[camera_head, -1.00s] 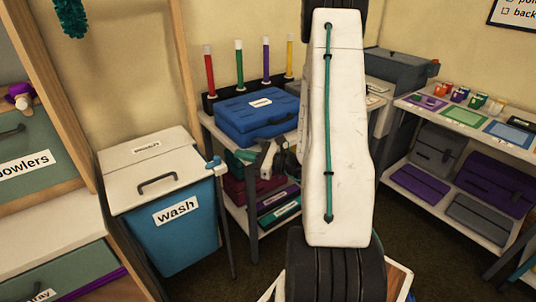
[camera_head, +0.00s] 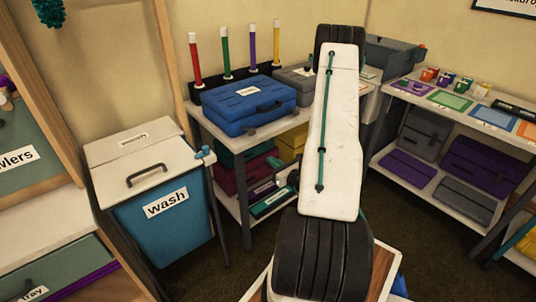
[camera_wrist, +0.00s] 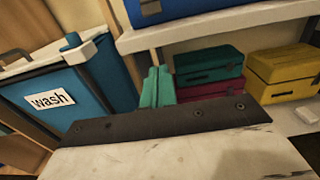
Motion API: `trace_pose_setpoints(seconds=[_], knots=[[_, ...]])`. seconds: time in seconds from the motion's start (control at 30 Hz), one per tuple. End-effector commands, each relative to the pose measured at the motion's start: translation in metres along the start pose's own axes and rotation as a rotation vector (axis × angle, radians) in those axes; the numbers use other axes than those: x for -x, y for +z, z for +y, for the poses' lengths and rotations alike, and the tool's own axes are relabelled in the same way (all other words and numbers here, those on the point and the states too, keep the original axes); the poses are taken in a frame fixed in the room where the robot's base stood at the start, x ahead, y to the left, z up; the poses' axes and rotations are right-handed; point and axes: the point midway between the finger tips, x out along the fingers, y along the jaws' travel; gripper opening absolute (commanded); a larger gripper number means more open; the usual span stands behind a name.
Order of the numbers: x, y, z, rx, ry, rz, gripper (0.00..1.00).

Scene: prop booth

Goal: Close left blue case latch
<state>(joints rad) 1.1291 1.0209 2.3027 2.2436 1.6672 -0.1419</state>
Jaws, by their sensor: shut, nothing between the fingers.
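The blue case (camera_head: 248,108) lies with its lid down on the top of the shelf table, its dark handle (camera_head: 270,107) on the front. A small dark latch (camera_head: 250,131) shows at the left of its front; whether it is open or closed is too small to tell. In the wrist view only the lower edge of the blue case (camera_wrist: 190,9) shows at the top. My gripper (camera_wrist: 158,85) has its teal fingers together and empty, below the tabletop level in that view and apart from the case. In the head view my arm mostly hides it.
The blue wash bin (camera_head: 165,215) stands left of the table. Red, green, purple and yellow sticks (camera_head: 225,55) stand behind the case. A grey case (camera_head: 303,76) is to its right. Teal, maroon and yellow cases (camera_wrist: 208,64) fill the shelf below.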

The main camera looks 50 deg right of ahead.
Motion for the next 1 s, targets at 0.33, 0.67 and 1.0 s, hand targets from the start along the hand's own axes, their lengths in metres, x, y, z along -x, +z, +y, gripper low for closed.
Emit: trace_pose_setpoints(seconds=[0.33,0.67,1.0], knots=[[-0.073,0.001,0.002,0.003,0.005,-0.003,0.00],[-0.095,0.033,0.001,0.000,0.001,-0.002,0.00],[-0.096,0.039,0.000,0.000,0.000,-0.001,0.00]])
